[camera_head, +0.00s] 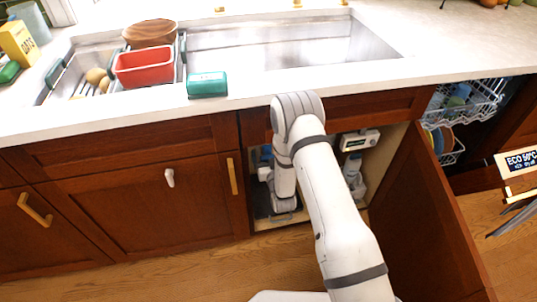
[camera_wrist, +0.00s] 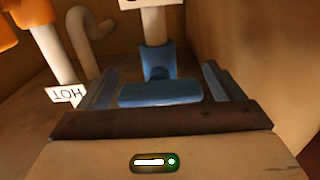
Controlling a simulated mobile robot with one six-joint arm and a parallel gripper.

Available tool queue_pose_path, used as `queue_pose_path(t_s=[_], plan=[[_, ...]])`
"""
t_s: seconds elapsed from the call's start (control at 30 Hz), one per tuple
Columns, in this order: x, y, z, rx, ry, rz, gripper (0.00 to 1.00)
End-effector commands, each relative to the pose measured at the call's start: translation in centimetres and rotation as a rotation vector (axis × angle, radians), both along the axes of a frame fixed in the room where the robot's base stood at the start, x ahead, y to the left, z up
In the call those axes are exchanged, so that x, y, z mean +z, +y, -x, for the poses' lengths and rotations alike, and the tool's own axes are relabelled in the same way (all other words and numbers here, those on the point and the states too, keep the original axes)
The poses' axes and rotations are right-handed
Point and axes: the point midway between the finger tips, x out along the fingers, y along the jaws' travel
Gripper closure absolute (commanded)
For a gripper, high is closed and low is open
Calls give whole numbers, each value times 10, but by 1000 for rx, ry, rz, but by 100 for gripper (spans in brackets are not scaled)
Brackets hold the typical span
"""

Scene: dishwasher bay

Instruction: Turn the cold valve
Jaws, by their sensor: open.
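The cold valve is blue, with a bar-shaped handle (camera_wrist: 160,92) and a blue body on a pale vertical pipe in the wrist view. My gripper (camera_wrist: 159,82) is open, with one finger on each side of the handle. A gap shows between the handle and each finger, wider on the right. I cannot tell how deep the handle sits between the fingers. In the head view my arm reaches into the open cabinet under the sink, and the valve and fingertips cannot be made out there.
A white HOT tag (camera_wrist: 66,95) and an orange part (camera_wrist: 32,12) on another pale pipe are at the left. The cabinet side wall (camera_wrist: 255,60) is close on the right. The open cabinet door (camera_head: 425,220) stands right of my arm, near the open dishwasher rack (camera_head: 470,105).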

Motion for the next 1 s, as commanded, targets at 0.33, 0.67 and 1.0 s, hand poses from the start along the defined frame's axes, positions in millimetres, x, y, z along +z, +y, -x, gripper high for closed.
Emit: queue_pose_path(t_s=[0.33, 0.67, 1.0], plan=[[0, -9, 31, -1, 4, 2, 13], [-1, -21, 73, -1, 2, 1, 13], [0, -23, 75, -1, 0, 0, 13]])
